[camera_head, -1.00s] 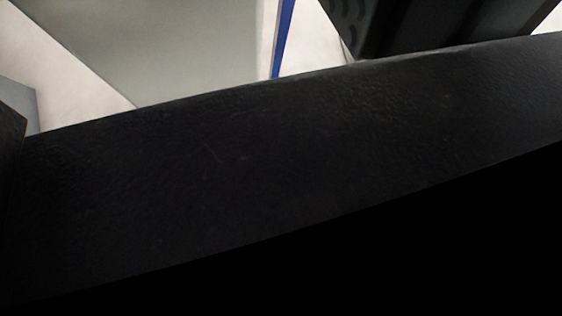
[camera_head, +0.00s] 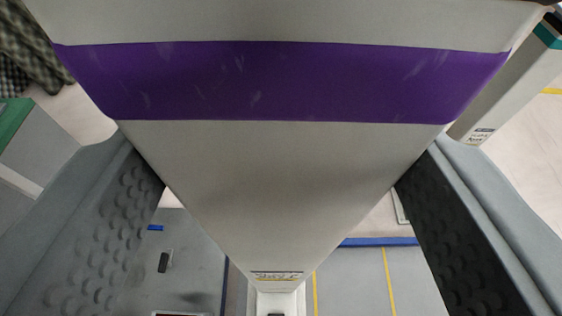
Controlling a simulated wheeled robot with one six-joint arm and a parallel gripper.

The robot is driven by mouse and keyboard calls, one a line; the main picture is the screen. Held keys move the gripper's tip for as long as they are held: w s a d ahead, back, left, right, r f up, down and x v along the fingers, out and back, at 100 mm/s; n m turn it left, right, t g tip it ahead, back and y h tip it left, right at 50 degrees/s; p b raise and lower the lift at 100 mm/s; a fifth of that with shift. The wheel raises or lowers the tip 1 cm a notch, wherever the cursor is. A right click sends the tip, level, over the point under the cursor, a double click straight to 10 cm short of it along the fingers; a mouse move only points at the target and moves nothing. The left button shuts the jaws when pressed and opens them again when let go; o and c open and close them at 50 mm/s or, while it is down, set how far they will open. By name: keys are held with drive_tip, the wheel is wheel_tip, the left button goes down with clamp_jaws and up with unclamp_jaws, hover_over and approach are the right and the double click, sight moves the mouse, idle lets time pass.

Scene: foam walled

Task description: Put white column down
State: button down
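The white column (camera_head: 285,185) with a wide purple band (camera_head: 285,82) fills the middle of the view and narrows away from me to a labelled far end (camera_head: 277,277). My gripper (camera_head: 278,165) has one grey, dark-studded finger on each side of the column. Both inner pads meet the column's side edges, so it is shut on the column. The column's near end runs out of the top of the frame. I cannot tell whether its far end touches the floor.
Another pale column (camera_head: 500,95) with a teal band is at the upper right. A grey block with a green band (camera_head: 14,125) is at the left. Checked dark cloth (camera_head: 35,50) is at the upper left. Grey floor (camera_head: 355,285) with yellow lines and a blue strip lies below.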

sight(278, 241)
drive_tip(key=shift+f, duration=3.35)
drive_tip(key=shift+c, duration=1.8)
unclamp_jaws()
drive_tip(key=shift+f, duration=0.1)
drive_tip(key=v, duration=1.2)
